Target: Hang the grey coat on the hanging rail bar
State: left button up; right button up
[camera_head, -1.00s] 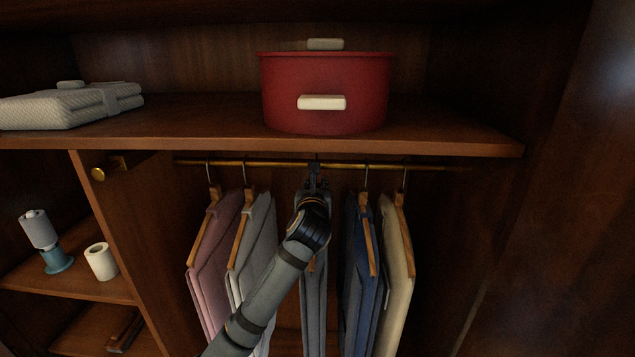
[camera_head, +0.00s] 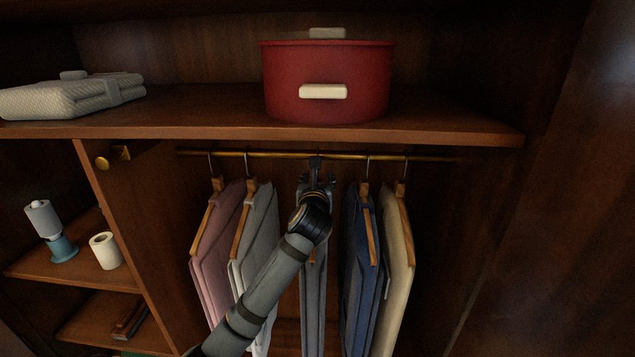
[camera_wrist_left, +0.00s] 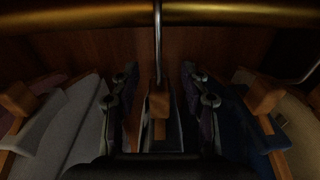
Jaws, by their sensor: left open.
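The dark grey coat (camera_head: 313,300) hangs in the middle of the brass rail bar (camera_head: 275,156), partly hidden behind my left arm. Its wooden hanger (camera_wrist_left: 158,105) and metal hook (camera_wrist_left: 157,45) show in the left wrist view, with the hook reaching up to the rail (camera_wrist_left: 80,18). My left gripper (camera_head: 317,182) is just below the rail at the hanger. In the left wrist view its fingers (camera_wrist_left: 158,78) are open, one on each side of the hanger, with gaps visible. The top of the hook is cut off there. My right gripper is not in view.
A pink coat (camera_head: 213,270) and a light grey coat (camera_head: 260,235) hang to the left; a blue coat (camera_head: 358,270) and a cream coat (camera_head: 398,270) to the right. A shelf (camera_head: 450,132) with a red box (camera_head: 328,70) lies just above the rail.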

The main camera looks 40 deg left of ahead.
pick_arm(q)
jog(key=v, duration=1.2)
jog(key=shift+r, duration=0.1)
